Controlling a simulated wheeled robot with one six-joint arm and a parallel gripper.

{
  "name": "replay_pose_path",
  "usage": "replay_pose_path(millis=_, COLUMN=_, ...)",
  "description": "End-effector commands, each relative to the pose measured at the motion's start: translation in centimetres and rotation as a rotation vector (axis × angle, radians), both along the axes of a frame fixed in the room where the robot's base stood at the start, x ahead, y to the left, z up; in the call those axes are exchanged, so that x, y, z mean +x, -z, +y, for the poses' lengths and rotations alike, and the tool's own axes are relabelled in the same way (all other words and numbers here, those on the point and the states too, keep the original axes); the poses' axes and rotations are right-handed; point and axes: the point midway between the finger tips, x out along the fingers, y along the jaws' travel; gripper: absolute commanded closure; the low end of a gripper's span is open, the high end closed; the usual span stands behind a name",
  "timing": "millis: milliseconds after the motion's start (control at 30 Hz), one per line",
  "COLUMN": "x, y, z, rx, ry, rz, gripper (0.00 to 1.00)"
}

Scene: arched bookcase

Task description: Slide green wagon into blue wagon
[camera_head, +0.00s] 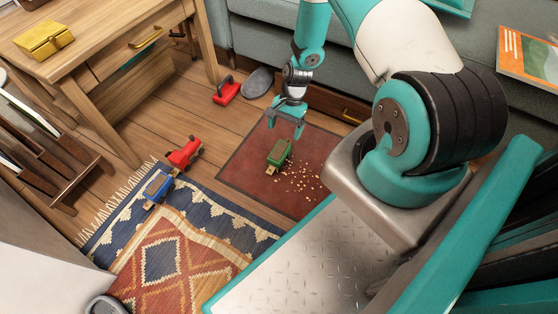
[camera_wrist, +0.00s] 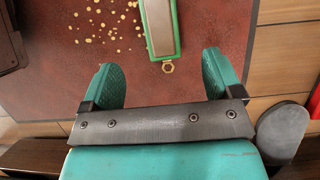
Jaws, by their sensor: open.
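The green wagon (camera_head: 279,153) stands on the dark red mat (camera_head: 250,180), with small yellow crumbs beside it. In the wrist view the green wagon (camera_wrist: 160,28) shows at the top centre, its near end toward my gripper, with a yellow ring at that end. The blue wagon (camera_head: 157,187) stands on the patterned rug to the left, close to the red engine (camera_head: 185,153). My gripper (camera_head: 286,122) is open and empty above the mat, just behind the green wagon. In the wrist view its two teal fingers (camera_wrist: 164,72) are spread apart, with the wagon beyond them.
A patterned rug (camera_head: 180,245) lies left of the mat, with a strip of bare wood floor between. A red object with a dark handle (camera_head: 226,91) and a grey slipper (camera_head: 258,82) lie behind. A wooden desk (camera_head: 90,45) stands back left, a sofa (camera_head: 265,30) at the back.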

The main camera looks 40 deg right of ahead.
Motion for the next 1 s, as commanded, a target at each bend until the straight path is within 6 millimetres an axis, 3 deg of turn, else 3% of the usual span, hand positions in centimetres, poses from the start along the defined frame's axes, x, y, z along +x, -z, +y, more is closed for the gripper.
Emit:
replay_pose_path(millis=33, x=-0.2, y=1.9, z=0.5, rx=0.001, ry=-0.003, rz=0.002, gripper=0.15)
replay_pose_path(millis=200, x=-0.6, y=4.9, z=1.7, rx=0.001, ry=-0.003, rz=0.002, gripper=0.15)
replay_pose_path(millis=533, x=-0.9, y=6.5, z=2.5, rx=0.001, ry=-0.002, rz=0.001, gripper=0.15)
replay_pose_path(millis=833, x=-1.4, y=10.3, z=3.7, rx=0.001, ry=-0.004, rz=0.001, gripper=0.15)
replay_pose_path(millis=1000, x=-1.5, y=10.8, z=4.1, rx=0.000, ry=-0.001, rz=0.000, gripper=0.15)
